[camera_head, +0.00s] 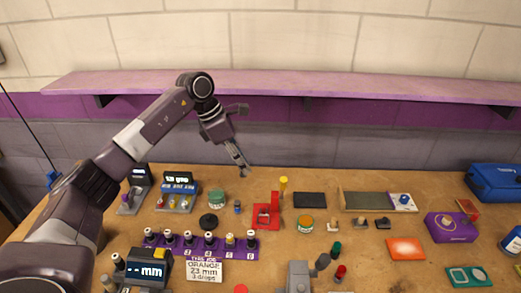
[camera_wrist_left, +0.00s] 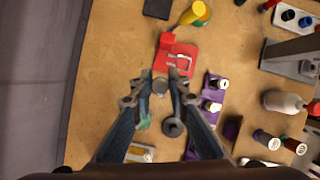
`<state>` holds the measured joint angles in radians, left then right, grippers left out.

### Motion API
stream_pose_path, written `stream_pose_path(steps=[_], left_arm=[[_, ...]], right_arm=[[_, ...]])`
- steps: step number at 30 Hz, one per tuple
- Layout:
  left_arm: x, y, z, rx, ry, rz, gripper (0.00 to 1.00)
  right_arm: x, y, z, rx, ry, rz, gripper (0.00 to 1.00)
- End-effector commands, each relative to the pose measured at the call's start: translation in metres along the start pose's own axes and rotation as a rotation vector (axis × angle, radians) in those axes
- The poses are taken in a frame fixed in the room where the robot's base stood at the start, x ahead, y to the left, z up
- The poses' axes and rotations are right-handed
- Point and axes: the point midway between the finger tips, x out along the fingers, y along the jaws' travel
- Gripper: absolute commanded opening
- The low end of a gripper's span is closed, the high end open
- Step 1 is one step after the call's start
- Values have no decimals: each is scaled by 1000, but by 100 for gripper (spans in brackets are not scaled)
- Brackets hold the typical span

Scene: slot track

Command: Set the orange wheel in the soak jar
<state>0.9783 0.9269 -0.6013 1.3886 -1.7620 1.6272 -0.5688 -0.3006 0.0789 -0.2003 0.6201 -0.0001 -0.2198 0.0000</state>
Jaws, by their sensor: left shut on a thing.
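My left gripper (camera_head: 243,165) hangs in the air above the back of the bench, pointing down, left of the red fixture (camera_head: 267,212). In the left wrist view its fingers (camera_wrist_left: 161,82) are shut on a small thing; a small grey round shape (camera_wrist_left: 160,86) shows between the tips. I cannot make out an orange wheel there. A teal jar (camera_head: 217,198) stands on the bench below and left of the gripper, partly behind a finger in the wrist view (camera_wrist_left: 145,122). An orange-and-green jar (camera_head: 305,223) stands right of the red fixture. I cannot tell which is the soak jar.
A black disc (camera_head: 208,221) and a small blue bottle (camera_head: 238,207) are near the teal jar. A purple rack (camera_head: 230,250) of bottles stands in front, behind a job card (camera_head: 204,271). A yellow cylinder (camera_head: 283,182) rises beside the red fixture. A shelf (camera_head: 300,85) runs along the wall.

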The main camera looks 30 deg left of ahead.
Motion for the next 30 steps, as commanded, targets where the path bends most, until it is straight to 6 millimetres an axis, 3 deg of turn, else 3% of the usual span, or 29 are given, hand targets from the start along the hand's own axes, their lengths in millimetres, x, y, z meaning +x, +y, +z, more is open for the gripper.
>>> stream_pose_path(steps=[1,3,10,20,30], left_arm=[[-7,10,-16,-67,10,27,0],[-5,23,-38,-148,10,67,0],[-2,48,-86,-304,9,160,0],[8,53,-98,-329,5,178,0],[34,53,-110,-328,6,176,0]], right_arm=[[-21,1,-2,0,0,0,40],[-33,1,-3,0,0,1,40],[-53,1,-5,-1,0,1,40],[-47,2,-4,-1,0,1,40],[-29,2,-3,0,0,2,40]])
